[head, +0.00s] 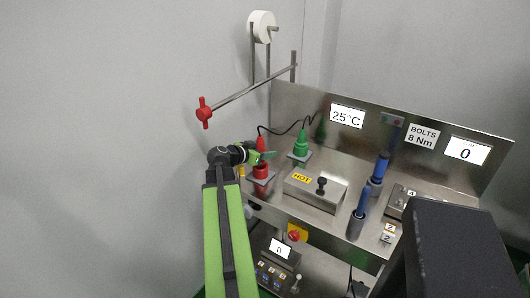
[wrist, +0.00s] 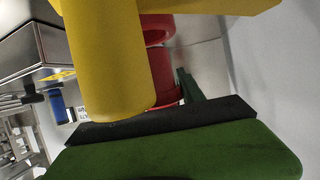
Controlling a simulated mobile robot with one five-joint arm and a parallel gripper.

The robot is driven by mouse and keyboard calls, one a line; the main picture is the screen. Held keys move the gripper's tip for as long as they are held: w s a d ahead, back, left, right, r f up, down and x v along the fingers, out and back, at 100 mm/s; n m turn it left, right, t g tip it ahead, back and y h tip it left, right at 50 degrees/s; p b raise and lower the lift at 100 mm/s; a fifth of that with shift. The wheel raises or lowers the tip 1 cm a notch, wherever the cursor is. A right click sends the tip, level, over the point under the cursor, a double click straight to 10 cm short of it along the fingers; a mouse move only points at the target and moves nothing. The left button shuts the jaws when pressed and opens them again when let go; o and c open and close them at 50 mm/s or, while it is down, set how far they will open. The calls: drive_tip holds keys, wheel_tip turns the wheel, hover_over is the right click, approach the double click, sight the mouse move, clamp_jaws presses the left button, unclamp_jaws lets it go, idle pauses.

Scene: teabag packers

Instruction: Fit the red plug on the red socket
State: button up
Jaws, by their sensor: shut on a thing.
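The red plug (head: 261,143) stands upright in the head view, with a black cable running from its top. My gripper (head: 261,155) has its green jaws around the plug's lower part and is shut on it. The red socket (head: 262,171) is directly below, on a grey plate at the counter's left end. Whether plug and socket touch is hidden by the jaws. In the wrist view one dark-padded green finger (wrist: 170,135) crosses the bottom, with a red part (wrist: 163,84) beyond it. A large yellow cylinder (wrist: 105,55) hides much of the red parts.
A green plug (head: 300,146) stands on its socket to the right. A metal box marked HOT (head: 314,188) with a black knob lies in front of it. Blue-handled tools (head: 381,166) stand further right.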

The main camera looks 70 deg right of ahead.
drive_tip(key=shift+f, duration=0.2)
drive_tip(key=shift+f+b, duration=0.3)
drive_tip(key=shift+b, duration=0.2)
drive_tip(key=shift+f+b, duration=0.45)
drive_tip(key=shift+r+p, duration=0.7)
drive_tip(key=shift+f+b, duration=0.8)
idle(0.7)
drive_tip(key=o, duration=1.5)
drive_tip(key=shift+o, duration=0.2)
drive_tip(key=shift+a+r, duration=0.1)
